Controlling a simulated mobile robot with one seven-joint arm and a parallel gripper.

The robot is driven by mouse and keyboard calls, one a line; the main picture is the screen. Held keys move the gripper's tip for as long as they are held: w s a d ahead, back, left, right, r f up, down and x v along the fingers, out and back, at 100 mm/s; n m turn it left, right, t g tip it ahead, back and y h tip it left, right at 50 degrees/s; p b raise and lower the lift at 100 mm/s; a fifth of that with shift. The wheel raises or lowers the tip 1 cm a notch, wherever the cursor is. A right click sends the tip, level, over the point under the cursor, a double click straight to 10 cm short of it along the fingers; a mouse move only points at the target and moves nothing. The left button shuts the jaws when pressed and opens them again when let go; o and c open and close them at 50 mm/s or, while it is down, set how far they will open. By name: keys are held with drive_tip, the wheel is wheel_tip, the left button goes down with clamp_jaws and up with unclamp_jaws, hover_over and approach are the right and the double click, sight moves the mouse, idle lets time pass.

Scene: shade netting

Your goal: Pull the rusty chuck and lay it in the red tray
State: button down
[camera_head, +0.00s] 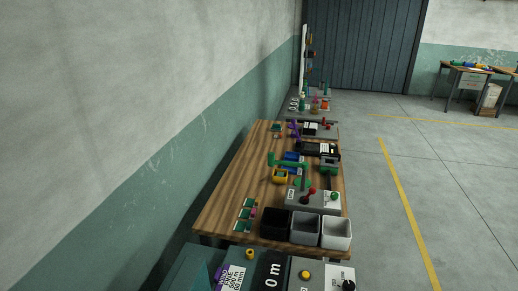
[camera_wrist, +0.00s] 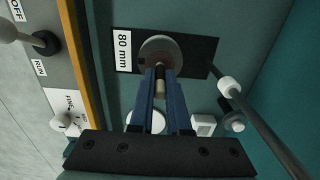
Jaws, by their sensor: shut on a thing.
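In the wrist view my gripper (camera_wrist: 160,74), with its two blue fingers close together, is shut on the chuck (camera_wrist: 161,49). The chuck shows as a round grey-brown disc with a short tan stem between the fingers. It sits in front of a black plate (camera_wrist: 196,58) with an "80 mm" label (camera_wrist: 123,50) at its left. I cannot tell whether the chuck touches the plate. My gripper does not show in the head view. I cannot make out a red tray in either view.
In the wrist view a dark bar with a white collar (camera_wrist: 229,86) runs close on the right. A grey panel with knobs (camera_wrist: 47,85) is at the left. In the head view a wooden bench (camera_head: 225,195) holds several bins and fixtures; open floor (camera_head: 385,195) lies to its right.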

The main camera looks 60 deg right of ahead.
drive_tip(key=shift+r+p, duration=0.7)
drive_tip(key=shift+r, duration=0.05)
drive_tip(key=shift+r+p, duration=2.5)
drive_tip(key=shift+p, duration=0.15)
drive_tip(key=shift+r, duration=0.1)
wheel_tip(320, 180, up, 4)
drive_tip(key=p, duration=0.4)
drive_tip(key=shift+f, duration=0.2)
